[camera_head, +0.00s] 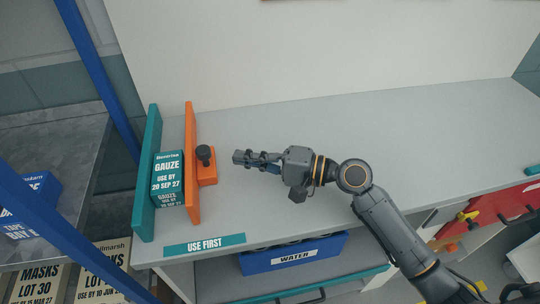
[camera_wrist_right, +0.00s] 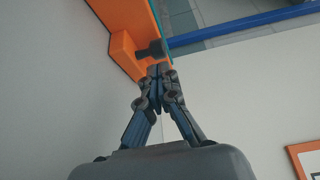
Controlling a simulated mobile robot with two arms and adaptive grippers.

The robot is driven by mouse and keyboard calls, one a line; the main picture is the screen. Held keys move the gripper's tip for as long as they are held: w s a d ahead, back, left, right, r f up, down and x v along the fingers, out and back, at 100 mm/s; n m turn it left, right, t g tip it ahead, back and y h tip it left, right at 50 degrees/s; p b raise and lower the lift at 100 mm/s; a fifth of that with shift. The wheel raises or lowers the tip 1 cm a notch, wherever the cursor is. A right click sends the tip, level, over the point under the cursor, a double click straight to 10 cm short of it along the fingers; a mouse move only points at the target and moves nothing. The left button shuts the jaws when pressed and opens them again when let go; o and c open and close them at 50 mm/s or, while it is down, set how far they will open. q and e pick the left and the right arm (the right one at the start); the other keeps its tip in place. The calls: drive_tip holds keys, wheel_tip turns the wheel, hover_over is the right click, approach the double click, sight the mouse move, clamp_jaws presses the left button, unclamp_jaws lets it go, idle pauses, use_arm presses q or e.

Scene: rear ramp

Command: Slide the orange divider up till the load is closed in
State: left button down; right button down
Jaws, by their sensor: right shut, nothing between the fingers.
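The orange divider (camera_head: 192,165) stands upright on the grey shelf, with an orange foot and a black knob (camera_head: 204,153) on its right side. The load is a dark teal GAUZE box (camera_head: 167,180), between the divider and a teal end board (camera_head: 147,175). The divider stands close beside the box. My right gripper (camera_head: 238,157) is shut and empty, just right of the knob. In the right wrist view the shut fingertips (camera_wrist_right: 158,70) are close to the knob (camera_wrist_right: 155,49); I cannot tell if they touch. My left gripper is out of view.
A USE FIRST label (camera_head: 204,245) is on the shelf's front edge. A blue WATER crate (camera_head: 293,254) sits below. A blue post (camera_head: 60,235) crosses at left. The shelf top (camera_head: 430,125) right of my gripper is clear.

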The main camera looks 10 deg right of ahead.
sight(210, 153)
drive_tip(key=shift+p+x, duration=0.55)
drive_tip(key=shift+x, duration=2.1)
drive_tip(key=shift+w+a, duration=0.15)
drive_tip(key=shift+a, duration=0.5)
